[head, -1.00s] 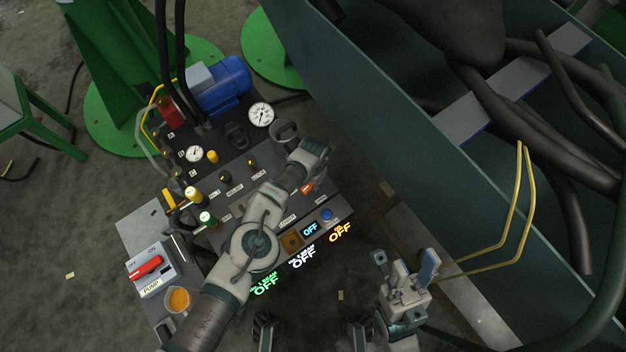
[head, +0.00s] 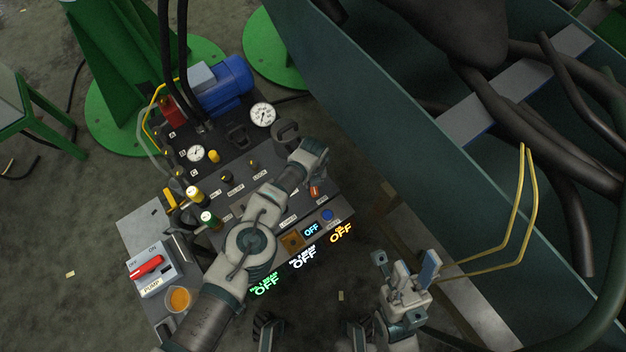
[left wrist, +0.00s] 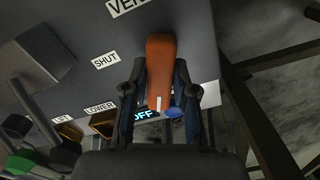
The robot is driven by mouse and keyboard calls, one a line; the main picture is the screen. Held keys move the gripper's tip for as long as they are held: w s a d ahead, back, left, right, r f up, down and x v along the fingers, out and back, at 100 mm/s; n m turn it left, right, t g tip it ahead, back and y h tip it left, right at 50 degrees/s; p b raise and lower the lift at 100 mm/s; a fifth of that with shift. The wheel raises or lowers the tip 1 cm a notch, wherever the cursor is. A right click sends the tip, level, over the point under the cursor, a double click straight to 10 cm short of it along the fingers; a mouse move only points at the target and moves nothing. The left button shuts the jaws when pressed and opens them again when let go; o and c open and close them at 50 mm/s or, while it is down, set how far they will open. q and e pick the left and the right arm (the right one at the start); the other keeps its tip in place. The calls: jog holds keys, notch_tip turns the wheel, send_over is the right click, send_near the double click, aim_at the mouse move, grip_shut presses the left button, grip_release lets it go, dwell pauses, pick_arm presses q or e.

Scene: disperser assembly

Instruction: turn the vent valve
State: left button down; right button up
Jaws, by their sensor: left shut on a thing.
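The vent valve's orange handle (left wrist: 160,68) shows in the left wrist view, close to the panel labels "VEN…" and "SHUT" (left wrist: 106,60). It lies between the two fingers of my left gripper (left wrist: 158,95), which is shut on it. In the head view the orange handle (head: 314,191) is a small patch at the end of my left gripper (head: 316,178); the wrist hides most of the valve.
The control panel holds gauges (head: 263,115), knobs and lit OFF displays (head: 303,258). A red pump switch (head: 146,266) and an orange-filled cup (head: 178,299) are at the lower left. A large teal trough (head: 400,150) with thick hoses stands to the right.

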pick_arm(q)
jog(key=n, duration=0.4)
jog(key=shift+s+d, duration=0.1)
jog(key=shift+d, duration=0.1)
jog(key=shift+n, duration=0.3)
jog(key=shift+d, duration=0.2)
jog(key=c, duration=1)
grip_release()
jog(key=shift+o, duration=0.4)
jog(key=shift+a, duration=0.2)
jog(key=shift+a, duration=0.1)
